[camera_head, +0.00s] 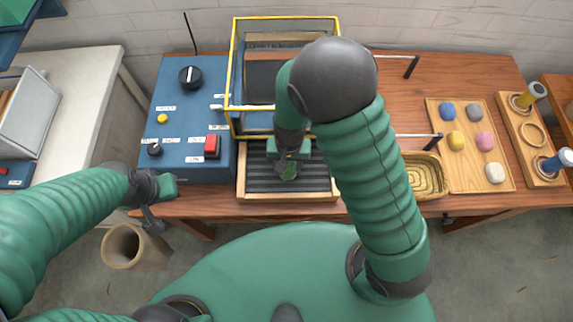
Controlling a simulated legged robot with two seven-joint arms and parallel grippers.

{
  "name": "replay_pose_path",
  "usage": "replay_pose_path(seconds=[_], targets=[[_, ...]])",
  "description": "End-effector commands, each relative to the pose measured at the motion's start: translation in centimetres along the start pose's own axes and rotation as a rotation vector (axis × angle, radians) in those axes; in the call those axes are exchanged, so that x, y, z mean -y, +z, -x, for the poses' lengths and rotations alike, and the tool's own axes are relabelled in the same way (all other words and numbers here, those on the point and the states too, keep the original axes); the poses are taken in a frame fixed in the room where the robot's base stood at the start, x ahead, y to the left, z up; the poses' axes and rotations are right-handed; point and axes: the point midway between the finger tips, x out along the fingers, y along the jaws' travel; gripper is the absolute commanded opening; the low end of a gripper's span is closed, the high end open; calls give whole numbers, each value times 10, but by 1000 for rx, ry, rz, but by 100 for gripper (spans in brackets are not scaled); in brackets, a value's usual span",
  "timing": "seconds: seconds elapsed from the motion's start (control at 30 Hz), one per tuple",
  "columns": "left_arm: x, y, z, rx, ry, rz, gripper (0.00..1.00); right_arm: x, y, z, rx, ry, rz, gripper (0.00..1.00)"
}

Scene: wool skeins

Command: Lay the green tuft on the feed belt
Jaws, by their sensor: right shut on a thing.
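The feed belt (258,184) is a dark ribbed strip in a pale wooden frame, at the front of the yellow-framed machine. My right gripper (288,164) is over the middle of the belt, pointing down, and is shut on the green tuft (288,172). The tuft is small and partly hidden by the fingers. I cannot tell whether it touches the belt. My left gripper (153,222) is off the table's front edge, left of the belt; whether its fingers are open is unclear.
A blue control panel (185,125) with knobs and a red switch is left of the belt. The yellow-framed guard (232,75) stands behind it. To the right are a woven basket (430,178), a board (468,180) with several coloured tufts, and a spool rack (525,140). A bin (122,247) stands below.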

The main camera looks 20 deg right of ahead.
Motion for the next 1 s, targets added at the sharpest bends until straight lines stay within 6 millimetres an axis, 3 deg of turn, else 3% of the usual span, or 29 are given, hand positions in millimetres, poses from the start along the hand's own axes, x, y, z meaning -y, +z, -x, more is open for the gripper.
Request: replay_pose_path(seconds=[0.03, 0.2, 0.57, 1.0], targets=[[0, 0, 0, 0, 0, -1, 0, 0, 0, -1, 0, 1, 0, 48], [0, 0, 0, 0, 0, -1, 0, 3, 1, 0, -1, 4, 0, 69], [0, 0, 2, 0, 0, 0, 0, 4, 1, 7, -2, 3, 1, 69], [0, -5, 20, 0, 0, -1, 0, 4, 1, 106, -4, 2, 2, 69]])
